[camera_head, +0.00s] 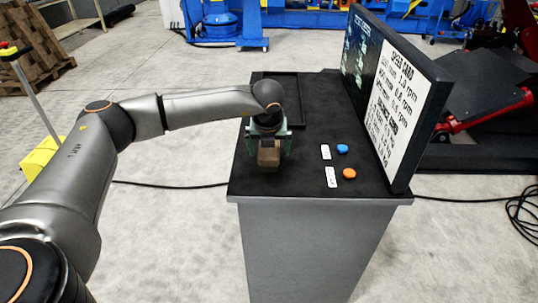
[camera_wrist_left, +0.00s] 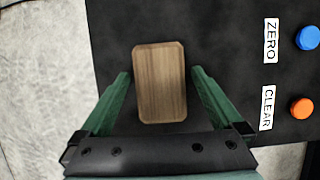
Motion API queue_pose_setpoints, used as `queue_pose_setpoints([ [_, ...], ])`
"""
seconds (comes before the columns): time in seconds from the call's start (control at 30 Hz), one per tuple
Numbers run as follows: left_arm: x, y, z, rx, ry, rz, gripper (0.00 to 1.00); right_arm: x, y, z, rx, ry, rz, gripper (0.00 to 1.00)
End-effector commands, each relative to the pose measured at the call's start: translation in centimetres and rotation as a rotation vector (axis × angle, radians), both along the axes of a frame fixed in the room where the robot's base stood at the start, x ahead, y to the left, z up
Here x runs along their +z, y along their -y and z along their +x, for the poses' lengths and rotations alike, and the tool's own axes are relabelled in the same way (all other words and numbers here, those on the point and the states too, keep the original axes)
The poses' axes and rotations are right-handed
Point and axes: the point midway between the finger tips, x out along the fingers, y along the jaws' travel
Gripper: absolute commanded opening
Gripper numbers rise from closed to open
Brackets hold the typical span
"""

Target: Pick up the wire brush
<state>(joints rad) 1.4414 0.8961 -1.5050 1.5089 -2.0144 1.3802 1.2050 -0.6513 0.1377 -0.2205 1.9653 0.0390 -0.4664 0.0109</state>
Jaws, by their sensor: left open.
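The wire brush shows as a brown wooden block (camera_wrist_left: 160,82) in the left wrist view, lying on the dark top of a grey cabinet. It also shows in the head view (camera_head: 268,158), near the cabinet's front left; no bristles are visible. My left gripper (camera_head: 268,150) is above it, pointing down. In the left wrist view the green fingers of my left gripper (camera_wrist_left: 160,78) are open, one on each side of the block, with a gap on both sides. My right gripper is not in view.
A blue button (camera_head: 342,149) labelled ZERO and an orange button (camera_head: 349,174) labelled CLEAR are right of the block. A large upright panel (camera_head: 400,105) stands along the cabinet's right side. A shallow black tray (camera_head: 292,112) lies behind my gripper.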

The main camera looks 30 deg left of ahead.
Motion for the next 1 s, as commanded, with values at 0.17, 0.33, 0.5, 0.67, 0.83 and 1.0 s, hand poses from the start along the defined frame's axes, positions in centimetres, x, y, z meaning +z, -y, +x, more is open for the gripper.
queue_pose_setpoints([
  [0.17,0.00,-0.02,-0.01,0.000,0.000,0.000,1.00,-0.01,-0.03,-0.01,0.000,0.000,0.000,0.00],
  [0.33,0.00,-0.02,0.00,0.000,0.000,0.001,0.90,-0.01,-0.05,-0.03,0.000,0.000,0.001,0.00],
  [0.5,0.01,-0.02,-0.01,0.000,0.000,0.001,0.71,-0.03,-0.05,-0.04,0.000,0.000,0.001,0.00],
  [0.67,0.02,-0.02,0.00,0.000,0.000,0.001,0.53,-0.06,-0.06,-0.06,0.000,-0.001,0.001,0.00],
  [0.83,0.02,-0.02,0.00,0.000,0.000,0.001,0.34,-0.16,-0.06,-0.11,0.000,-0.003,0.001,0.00],
  [1.0,0.02,-0.02,0.00,0.000,0.000,0.001,0.14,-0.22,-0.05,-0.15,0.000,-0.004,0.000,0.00],
])
